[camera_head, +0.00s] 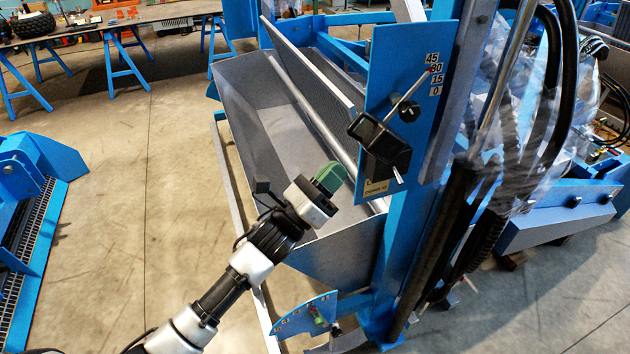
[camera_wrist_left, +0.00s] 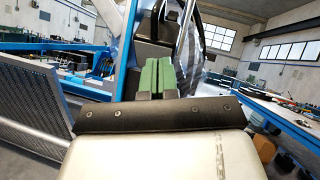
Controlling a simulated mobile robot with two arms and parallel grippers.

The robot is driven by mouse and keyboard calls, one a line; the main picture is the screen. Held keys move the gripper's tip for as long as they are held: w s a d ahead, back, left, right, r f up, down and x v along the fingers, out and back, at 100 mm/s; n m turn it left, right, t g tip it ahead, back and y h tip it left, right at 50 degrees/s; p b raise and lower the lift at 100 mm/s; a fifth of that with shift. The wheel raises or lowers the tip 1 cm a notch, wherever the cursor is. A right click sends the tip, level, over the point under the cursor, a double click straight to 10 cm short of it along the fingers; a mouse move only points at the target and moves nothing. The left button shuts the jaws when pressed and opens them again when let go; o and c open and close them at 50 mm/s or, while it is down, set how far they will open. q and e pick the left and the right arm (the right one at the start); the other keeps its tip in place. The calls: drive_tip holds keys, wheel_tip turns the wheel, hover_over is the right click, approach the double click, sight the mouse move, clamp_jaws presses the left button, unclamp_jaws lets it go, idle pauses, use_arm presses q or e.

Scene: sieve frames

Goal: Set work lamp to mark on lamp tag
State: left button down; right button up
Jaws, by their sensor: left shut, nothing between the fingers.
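The black work lamp (camera_head: 382,143) is mounted on an upright blue plate (camera_head: 385,65) in the head view. My left gripper (camera_head: 331,177), with green fingers, is shut and empty, left of and below the lamp. In the left wrist view the fingers (camera_wrist_left: 155,76) point toward a dark block, probably the lamp. My right gripper is out of view.
A grey metal trough (camera_head: 255,125) stands behind my left arm. A second blue scale plate (camera_head: 305,317) is low near the machine's post. Clear plastic and black hoses (camera_head: 470,215) hang right of the plate. Open floor (camera_head: 150,190) lies to the left.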

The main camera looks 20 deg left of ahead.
sight(350, 127)
use_arm(q)
drive_tip(key=r, duration=0.1)
drive_tip(key=w+r+p, duration=0.2)
drive_tip(key=shift+w+d+r, duration=0.1)
drive_tip(key=shift+d+r, duration=0.25)
drive_tip(key=shift+d, duration=0.05)
drive_tip(key=shift+w+a+r+p, duration=0.1)
drive_tip(key=shift+a+r+p, duration=0.05)
drive_tip(key=shift+r+p, duration=0.3)
drive_tip(key=shift+a+r, duration=0.15)
drive_tip(key=shift+r, duration=0.7)
